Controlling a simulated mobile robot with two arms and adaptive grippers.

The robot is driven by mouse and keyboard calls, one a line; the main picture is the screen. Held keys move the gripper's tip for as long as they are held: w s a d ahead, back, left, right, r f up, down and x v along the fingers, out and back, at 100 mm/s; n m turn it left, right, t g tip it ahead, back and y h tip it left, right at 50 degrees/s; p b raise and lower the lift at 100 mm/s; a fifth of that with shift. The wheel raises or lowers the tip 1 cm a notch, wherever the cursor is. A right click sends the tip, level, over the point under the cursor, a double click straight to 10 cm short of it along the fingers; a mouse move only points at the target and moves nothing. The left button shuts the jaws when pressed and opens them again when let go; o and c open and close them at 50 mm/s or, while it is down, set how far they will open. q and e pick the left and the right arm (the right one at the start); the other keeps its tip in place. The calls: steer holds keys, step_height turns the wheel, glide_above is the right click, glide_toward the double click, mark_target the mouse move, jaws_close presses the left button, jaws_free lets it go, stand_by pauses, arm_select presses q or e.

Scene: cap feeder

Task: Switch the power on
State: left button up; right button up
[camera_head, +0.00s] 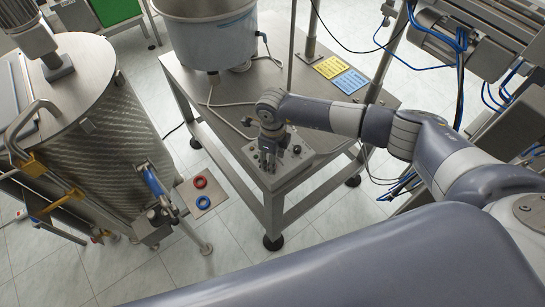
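A grey metal control box (298,172) sits at the front corner of a steel table (230,122). My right arm comes in from the right, and my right gripper (269,166) points down over the left part of the box. It hides much of the box's top, so I cannot make out the power switch or its position. The fingertips are small and dark, and I cannot tell whether they touch a control or how far apart they are. My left gripper is not in view.
A large pale bowl (212,40) stands at the table's back left, with a grey cable running over the tabletop. Yellow (331,67) and blue (350,82) labels lie farther right. A metal tank (105,130) stands left. A plate holds red (200,182) and blue (203,202) rings.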

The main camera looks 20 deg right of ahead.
steer(key=shift+f, duration=0.5)
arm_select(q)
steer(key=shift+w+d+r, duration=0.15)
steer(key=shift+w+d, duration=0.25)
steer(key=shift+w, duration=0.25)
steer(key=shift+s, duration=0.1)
arm_select(e)
steer(key=c, duration=1.1)
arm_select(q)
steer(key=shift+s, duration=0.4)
arm_select(e)
steer(key=shift+o, duration=0.2)
